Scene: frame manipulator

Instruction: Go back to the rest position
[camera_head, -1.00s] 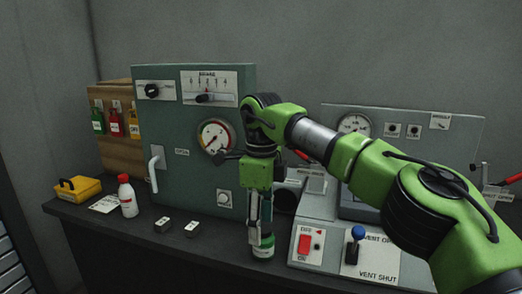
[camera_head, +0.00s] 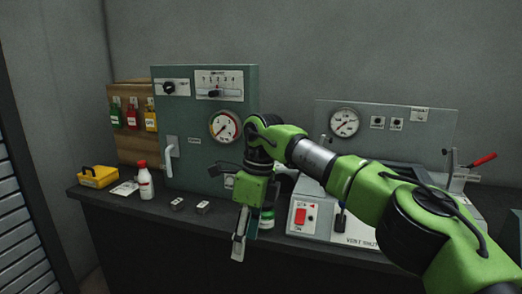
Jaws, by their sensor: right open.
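My right arm comes in from the right, and its green gripper (camera_head: 239,243) points down in front of the bench edge. Its fingers are open, with nothing seen between them. A small green-and-white can (camera_head: 267,219) stands on the bench just behind and to the right of the fingers, partly covered by them. My left gripper is not in view.
A white bottle (camera_head: 145,184), yellow box (camera_head: 98,177) and two small blocks sit at left. Floor in front looks clear.

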